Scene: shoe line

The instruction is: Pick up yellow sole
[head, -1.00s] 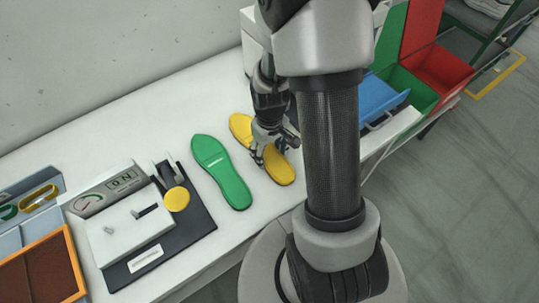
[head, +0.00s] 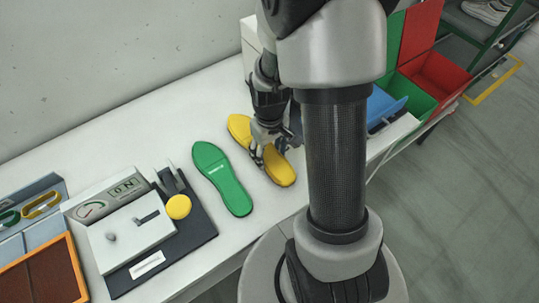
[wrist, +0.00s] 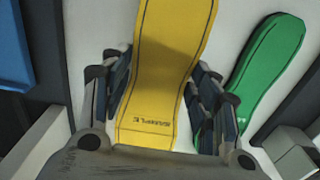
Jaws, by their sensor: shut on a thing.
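The yellow sole (head: 284,172) lies on the white table, to the right of the green sole. My gripper (head: 270,150) is at its middle and shut on it, with a finger on each long side. In the wrist view the yellow sole (wrist: 168,60) runs between the two fingers of my gripper (wrist: 160,108), and dark lettering shows near its close end. In the head view my gripper covers part of the sole. I cannot tell whether the sole is lifted off the table.
A device with a dial and yellow button (head: 178,207) stands further left. Green (head: 412,92) and red bins (head: 440,75) and a blue tray (head: 385,105) are at right.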

